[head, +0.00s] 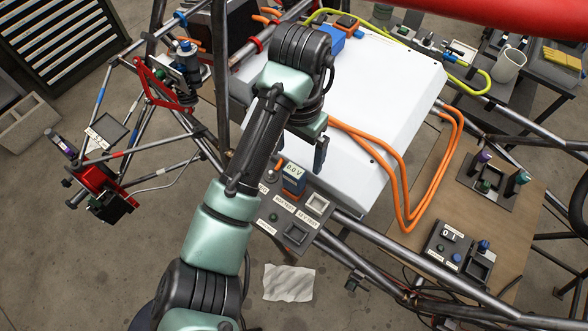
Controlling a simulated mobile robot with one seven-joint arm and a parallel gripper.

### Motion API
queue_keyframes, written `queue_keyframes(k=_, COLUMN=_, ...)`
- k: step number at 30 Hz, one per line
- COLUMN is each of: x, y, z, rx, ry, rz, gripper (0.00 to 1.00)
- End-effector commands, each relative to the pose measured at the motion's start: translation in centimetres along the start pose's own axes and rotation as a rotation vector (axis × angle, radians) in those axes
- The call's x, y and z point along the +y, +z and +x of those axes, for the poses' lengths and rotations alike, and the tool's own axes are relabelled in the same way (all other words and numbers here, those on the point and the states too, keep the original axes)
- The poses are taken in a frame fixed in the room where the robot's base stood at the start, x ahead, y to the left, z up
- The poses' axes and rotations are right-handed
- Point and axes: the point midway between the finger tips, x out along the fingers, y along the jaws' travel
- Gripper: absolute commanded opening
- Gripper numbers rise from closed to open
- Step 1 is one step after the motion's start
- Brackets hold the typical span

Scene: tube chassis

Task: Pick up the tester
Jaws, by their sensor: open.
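My gripper (301,158) points down just above and behind the tester, by the edge of the white box. One dark finger shows clearly to the right of the tester's top; the other is mostly hidden by my arm. The jaws are open, and I see nothing held. Whether a finger touches the tester cannot be told.
The large white box (385,95) with orange cables (404,190) lies right behind my gripper. The panel also has a light square socket (317,204) and a dark one (296,234). A wooden board with a control box (449,246) is at right. Chassis tubes surround the area.

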Motion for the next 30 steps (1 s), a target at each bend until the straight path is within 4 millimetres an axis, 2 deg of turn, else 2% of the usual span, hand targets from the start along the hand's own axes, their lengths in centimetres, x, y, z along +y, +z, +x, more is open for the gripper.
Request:
queue_keyframes(k=9, x=0.2, y=0.2, z=6.0, rx=-0.008, ry=0.006, rz=0.002, gripper=0.93)
queue_keyframes(k=13, x=0.1, y=0.2, z=7.3, rx=-0.006, ry=0.005, rz=0.001, gripper=0.93)
queue_keyframes(k=20, x=-0.1, y=0.2, z=8.1, rx=-0.006, ry=0.003, rz=0.000, gripper=0.93)
queue_keyframes(k=30, x=-0.7, y=0.4, z=12.5, rx=-0.006, ry=0.002, rz=0.001, gripper=0.93)
